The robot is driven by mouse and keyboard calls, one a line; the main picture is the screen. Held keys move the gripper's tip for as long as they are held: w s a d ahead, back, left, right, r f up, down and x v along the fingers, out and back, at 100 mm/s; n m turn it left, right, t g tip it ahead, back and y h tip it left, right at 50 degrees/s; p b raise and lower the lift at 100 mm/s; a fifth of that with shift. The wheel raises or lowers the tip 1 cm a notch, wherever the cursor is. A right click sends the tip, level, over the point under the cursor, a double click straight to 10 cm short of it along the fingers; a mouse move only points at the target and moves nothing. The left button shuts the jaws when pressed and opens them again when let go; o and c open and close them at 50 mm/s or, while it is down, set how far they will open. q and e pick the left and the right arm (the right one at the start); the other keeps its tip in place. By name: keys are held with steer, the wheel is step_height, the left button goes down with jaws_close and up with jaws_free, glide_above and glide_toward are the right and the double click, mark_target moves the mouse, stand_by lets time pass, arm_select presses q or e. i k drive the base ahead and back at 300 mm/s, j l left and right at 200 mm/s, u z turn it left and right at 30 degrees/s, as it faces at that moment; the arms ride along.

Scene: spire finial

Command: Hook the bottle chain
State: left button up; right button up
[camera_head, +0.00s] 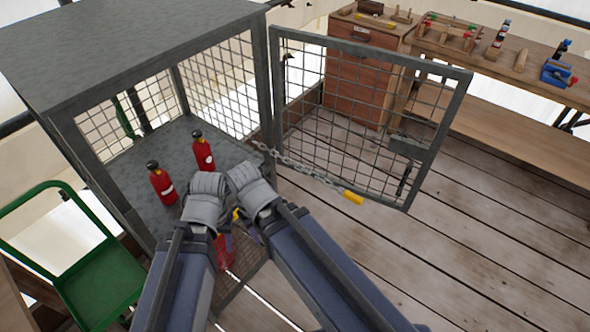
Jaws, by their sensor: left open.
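The chain (305,168) is grey and runs from the front post of the cage, across the open mesh door, to a yellow end piece (353,197). Two red bottles with black tops, one (162,184) and another (203,151), stand upright inside the cage. Something red (224,252), perhaps a third bottle, shows below my wrists, partly hidden. My left gripper (230,240) is open in front of the cage, left of the chain and apart from it. My right arm reaches in beside it; its fingers are mostly hidden behind its wrist.
The grey cage (120,45) has mesh sides, and its door (370,100) swings out to the right. A green cart (100,280) stands at left. A wooden drawer unit (355,80) and a workbench (500,60) with tools stand behind. The plank floor at right is clear.

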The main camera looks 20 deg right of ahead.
mark_target(354, 198)
steer(key=k+l+u, duration=0.15)
steer(key=l, duration=0.3)
steer(key=l+u, duration=0.2)
steer(key=l, duration=0.25)
steer(key=k+l+u, duration=0.15)
steer(key=l, duration=0.25)
steer(key=k+l+u, duration=0.15)
steer(key=l, duration=0.25)
steer(key=k+l, duration=0.2)
steer(key=l, duration=0.2)
steer(key=k+l, duration=0.2)
steer(key=l, duration=0.2)
